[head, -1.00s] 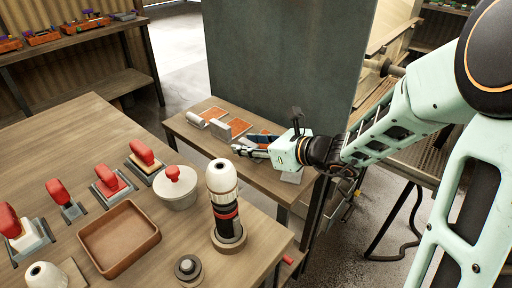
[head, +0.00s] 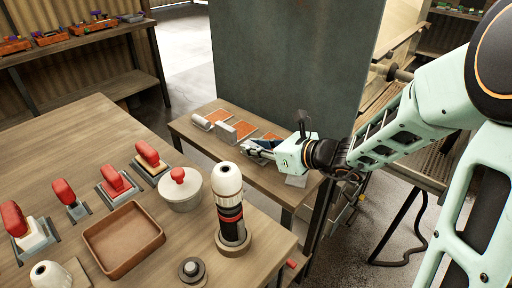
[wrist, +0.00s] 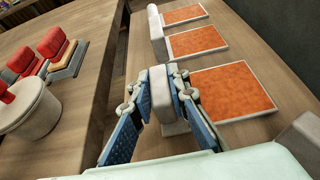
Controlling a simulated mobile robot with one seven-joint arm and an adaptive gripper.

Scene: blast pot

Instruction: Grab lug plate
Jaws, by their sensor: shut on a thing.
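The lug plate (wrist: 160,95) is a pale grey upright piece at the left end of an orange pad (wrist: 232,90) in the wrist view. My gripper (wrist: 161,76) has its blue-padded fingers on either side of it and is shut on it. In the head view my gripper (head: 256,150) is low over the small wooden bench (head: 215,146), and the held plate is mostly hidden by the fingers. I cannot tell whether the plate is clear of the bench.
Two similar grey pieces (head: 200,122) (head: 226,133) stand by orange pads further along. A dark panel (head: 285,60) rises behind the bench. The nearer table holds a brown tray (head: 123,238), a white pot (head: 179,190), red-handled tools (head: 117,183) and a tall white-topped cylinder (head: 229,205).

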